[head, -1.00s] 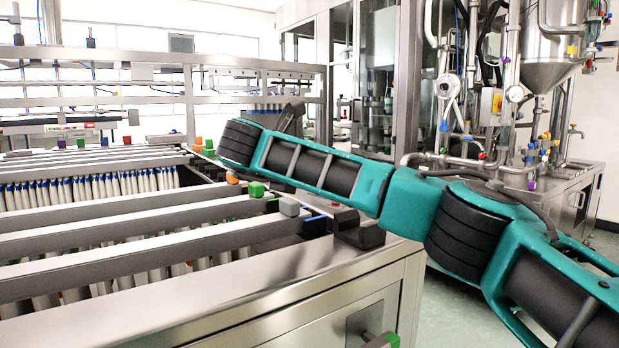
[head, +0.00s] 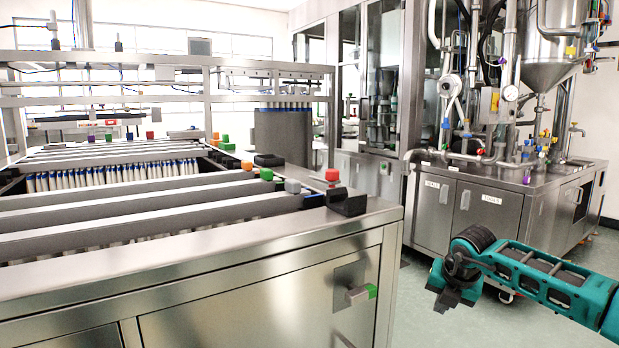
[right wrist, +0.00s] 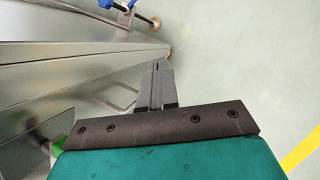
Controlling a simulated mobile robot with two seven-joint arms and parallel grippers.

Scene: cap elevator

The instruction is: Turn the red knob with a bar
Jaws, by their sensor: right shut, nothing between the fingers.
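The red knob (head: 332,175) stands upright on the top right corner of the steel cap machine (head: 300,245), beside a black block. No bar shows clearly on the knob in the head view. My right gripper (head: 440,306) is low over the floor, to the right of the machine and well apart from the knob. In the right wrist view its fingers (right wrist: 158,70) are together and empty, pointing towards the floor beside steel panels. The red knob is not in the right wrist view. My left gripper is not in view.
A green-ended handle (head: 362,292) sticks out of the machine's front panel. Grey, green and orange knobs line its top edge. A black block (head: 347,202) sits at the corner. Steel cabinets with pipes (head: 480,205) stand behind.

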